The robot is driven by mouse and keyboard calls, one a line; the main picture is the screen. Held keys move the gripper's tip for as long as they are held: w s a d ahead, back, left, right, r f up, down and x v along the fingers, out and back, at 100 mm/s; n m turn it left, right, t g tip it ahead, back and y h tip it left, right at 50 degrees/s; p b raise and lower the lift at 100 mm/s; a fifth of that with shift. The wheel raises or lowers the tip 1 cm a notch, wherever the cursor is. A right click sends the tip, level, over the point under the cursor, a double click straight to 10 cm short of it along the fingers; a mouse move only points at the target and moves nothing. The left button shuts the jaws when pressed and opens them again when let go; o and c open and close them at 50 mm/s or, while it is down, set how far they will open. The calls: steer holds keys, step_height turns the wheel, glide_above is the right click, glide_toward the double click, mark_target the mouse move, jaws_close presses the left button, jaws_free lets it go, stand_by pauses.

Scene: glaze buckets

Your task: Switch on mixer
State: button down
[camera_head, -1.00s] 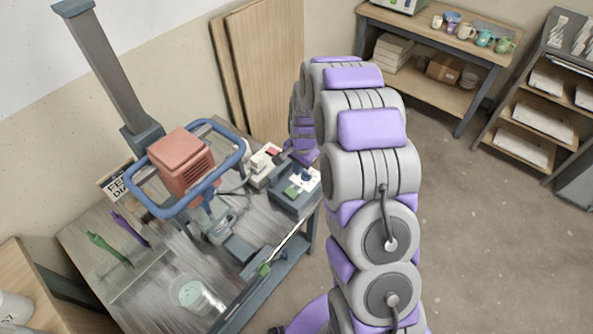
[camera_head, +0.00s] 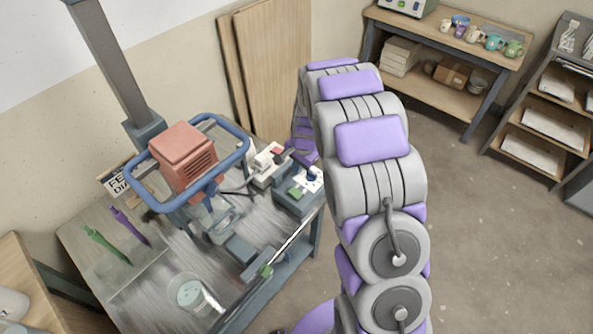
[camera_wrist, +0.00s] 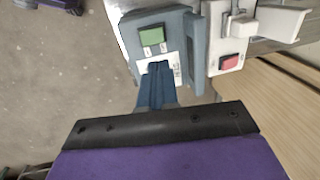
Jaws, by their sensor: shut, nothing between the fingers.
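The mixer (camera_head: 183,160) has a reddish motor housing inside a blue tubular handle and stands on the grey workbench. A blue-grey control box at the bench's right end carries a green button (camera_wrist: 152,37); the box also shows in the head view (camera_head: 292,203). A white unit with a red button (camera_wrist: 230,62) is beside it. My gripper (camera_wrist: 158,68) is shut and empty in the wrist view. Its fingertips overlap the label below the green button; I cannot tell whether they touch the box. In the head view my arm hides much of the gripper.
A clear bucket (camera_head: 190,295) stands on the workbench (camera_head: 150,285). Green (camera_head: 105,245) and purple (camera_head: 130,225) tools lie at its left. Wooden boards (camera_head: 270,75) lean on the wall behind. A shelf with mugs (camera_head: 440,75) is at the back right. The floor between is clear.

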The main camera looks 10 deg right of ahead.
mark_target(292, 190)
steer(key=f+b, duration=0.1)
steer(key=f, duration=0.3)
steer(key=w+a+f+b, duration=0.1)
steer(key=f, duration=0.3)
steer(key=f+b, duration=0.1)
steer(key=f, duration=0.3)
steer(key=shift+w+a+f, duration=0.15)
steer(key=shift+w+f, duration=0.1)
steer(key=shift+w, duration=0.15)
steer(key=shift+f, duration=0.1)
steer(key=shift+s, duration=0.1)
steer(key=shift+s+d, duration=0.45)
steer(key=shift+s, duration=0.1)
steer(key=shift+r, duration=0.2)
step_height(292, 190, up, 14)
steer(key=s+d+p, duration=0.1)
steer(key=p, duration=0.3)
steer(key=shift+s+d+f+p, duration=0.2)
steer(key=shift+s+d+p, duration=0.1)
steer(key=shift+s+p, duration=0.1)
steer(key=shift+a, duration=0.15)
